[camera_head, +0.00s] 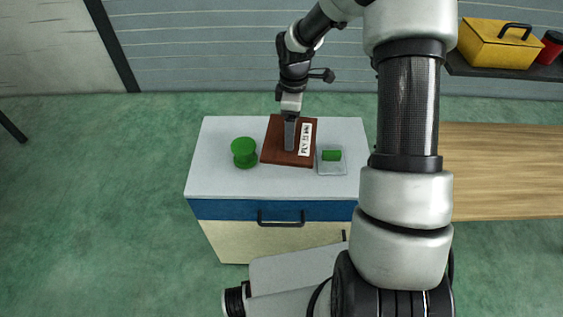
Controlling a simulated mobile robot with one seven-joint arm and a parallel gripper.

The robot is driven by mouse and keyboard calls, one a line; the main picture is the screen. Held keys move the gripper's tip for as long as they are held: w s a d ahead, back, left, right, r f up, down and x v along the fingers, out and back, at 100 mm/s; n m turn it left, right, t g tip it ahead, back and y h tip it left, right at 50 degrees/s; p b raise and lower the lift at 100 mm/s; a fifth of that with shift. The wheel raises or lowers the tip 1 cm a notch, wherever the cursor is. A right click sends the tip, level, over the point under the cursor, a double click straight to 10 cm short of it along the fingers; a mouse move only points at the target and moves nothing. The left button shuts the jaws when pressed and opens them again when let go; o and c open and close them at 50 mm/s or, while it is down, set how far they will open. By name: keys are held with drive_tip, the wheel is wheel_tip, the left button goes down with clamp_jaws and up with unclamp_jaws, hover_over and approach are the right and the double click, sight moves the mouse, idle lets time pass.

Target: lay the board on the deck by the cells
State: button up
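The board (272,148) is a flat reddish-brown square with a white label reading roughly "PLY". It lies on, or is just above, the pale top of a cabinet (220,180). My gripper (290,146) points down over the middle of the board, left of the label. Its grey fingers are seen edge-on, so I cannot tell whether they are open or shut, or whether they touch the board. A wooden surface (505,170) at the right looks like the deck. Part of it is behind my arm. I see no cells that I can identify.
A green spool-like object (244,153) stands left of the board. A small clear tray (332,169) with a green piece (331,155) sits to its right. A yellow toolbox (497,44) and a red can (551,47) stand on a dark shelf. Green floor is open at left.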

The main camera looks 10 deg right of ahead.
drive_tip(key=shift+w+d+n, duration=0.2)
drive_tip(key=shift+w+n, duration=0.2)
drive_tip(key=shift+n, duration=0.1)
drive_tip(key=shift+w+f+b, duration=0.1)
drive_tip(key=shift+b, duration=0.2)
drive_tip(key=shift+n, duration=0.3)
wheel_tip(320, 180, down, 9)
drive_tip(key=shift+f+b, duration=0.2)
drive_tip(key=shift+b, duration=0.5)
drive_tip(key=shift+f, duration=0.1)
drive_tip(key=o, duration=1.4)
drive_tip(key=shift+c, duration=0.2)
